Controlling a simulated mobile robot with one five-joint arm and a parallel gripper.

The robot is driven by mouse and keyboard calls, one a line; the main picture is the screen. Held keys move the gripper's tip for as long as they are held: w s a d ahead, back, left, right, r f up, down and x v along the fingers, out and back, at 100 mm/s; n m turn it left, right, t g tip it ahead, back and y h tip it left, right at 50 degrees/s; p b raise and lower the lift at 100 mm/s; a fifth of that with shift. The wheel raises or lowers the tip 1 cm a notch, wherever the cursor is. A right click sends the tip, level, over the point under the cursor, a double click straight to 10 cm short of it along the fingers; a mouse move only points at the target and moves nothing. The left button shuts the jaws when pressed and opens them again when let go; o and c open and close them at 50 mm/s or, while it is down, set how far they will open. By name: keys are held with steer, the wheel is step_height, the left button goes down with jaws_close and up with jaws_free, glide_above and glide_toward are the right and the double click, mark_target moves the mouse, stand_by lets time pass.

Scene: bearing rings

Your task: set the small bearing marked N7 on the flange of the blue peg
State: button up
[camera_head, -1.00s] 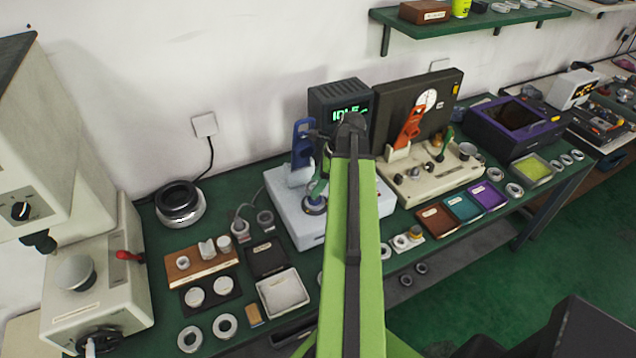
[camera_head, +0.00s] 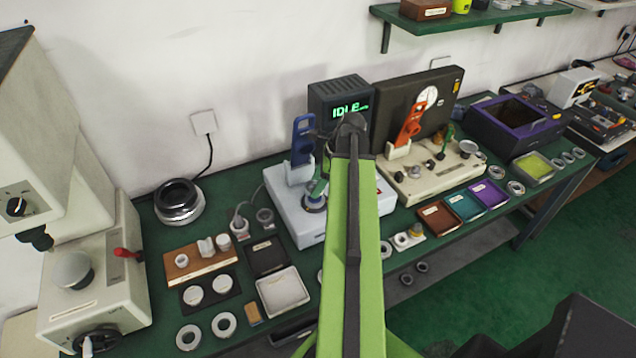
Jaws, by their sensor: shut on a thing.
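My green arm (camera_head: 357,250) reaches up the middle of the view to a dark joint (camera_head: 350,128). My gripper is hidden behind it, so its jaws and anything in them do not show. A pale grey-blue machine (camera_head: 297,232) stands on the bench behind the arm. On it are an upright blue piece with a hole (camera_head: 302,140) and a tilted green part above a round silver base (camera_head: 315,203). I cannot make out the blue peg or its flange. Several small rings lie about, but no N7 marking is readable.
A screen reading IDLE (camera_head: 338,103) stands behind the machine. A beige fixture (camera_head: 425,182) with an orange piece is to the right. A wooden block (camera_head: 183,272), white tray (camera_head: 268,302) and loose rings (camera_head: 224,325) are to the left. Coloured trays (camera_head: 430,207) line the right front.

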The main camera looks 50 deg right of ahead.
steer(key=shift+f+b, duration=1.25)
steer(key=shift+f, duration=0.05)
steer(key=o, duration=1.7)
steer(key=p+v, duration=1.6)
steer(key=v, duration=0.1)
steer(key=shift+r, duration=0.25)
